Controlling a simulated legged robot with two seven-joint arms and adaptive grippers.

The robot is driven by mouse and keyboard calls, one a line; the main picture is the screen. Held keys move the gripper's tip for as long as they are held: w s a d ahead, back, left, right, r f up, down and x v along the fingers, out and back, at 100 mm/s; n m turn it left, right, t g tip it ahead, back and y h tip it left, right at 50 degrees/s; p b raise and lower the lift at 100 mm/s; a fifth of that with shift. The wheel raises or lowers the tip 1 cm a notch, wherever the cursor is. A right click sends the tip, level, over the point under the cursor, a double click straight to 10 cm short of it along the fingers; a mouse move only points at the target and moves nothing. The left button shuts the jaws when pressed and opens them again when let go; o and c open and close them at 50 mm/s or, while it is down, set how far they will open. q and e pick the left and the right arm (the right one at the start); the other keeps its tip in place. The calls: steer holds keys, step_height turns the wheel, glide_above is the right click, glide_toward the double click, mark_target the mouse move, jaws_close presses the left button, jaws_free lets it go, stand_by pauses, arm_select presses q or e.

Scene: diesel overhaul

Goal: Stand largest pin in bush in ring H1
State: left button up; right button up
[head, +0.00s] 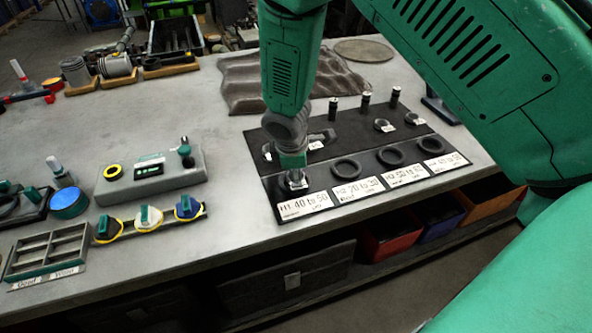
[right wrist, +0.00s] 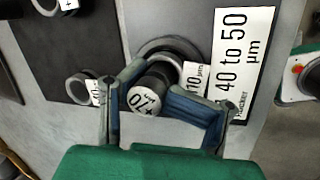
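In the right wrist view, a dark pin (right wrist: 155,78) with a light end face marked +70 is between the fingers of my right gripper (right wrist: 153,88). The fingers close on its sides. Behind the pin, a grey bush with a "10 µm" tag (right wrist: 196,78) sits inside the dark ring H1 (right wrist: 150,45), beside the "40 to 50 µm" label (right wrist: 243,50). The pin overlaps the bush; whether its far end is inside is hidden. In the head view my right gripper (head: 294,175) is above ring H1, by the H1 label (head: 303,205). My left gripper is not in view.
Rings H2 (head: 346,168), H3 (head: 390,155) and H4 (head: 432,146) lie empty to the right. Three dark pins (head: 366,103) stand behind on the black mat, with tagged bushes (head: 382,125) nearby. A grey gauge block (head: 150,175) stands to the left.

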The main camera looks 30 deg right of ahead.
steer(key=o, duration=1)
steer(key=shift+a+r, duration=0.1)
steer(key=shift+r, duration=0.1)
steer(key=v, duration=1.1)
steer(key=shift+s+a+r, duration=0.1)
steer(key=shift+r, duration=0.15)
steer(key=shift+f, duration=0.1)
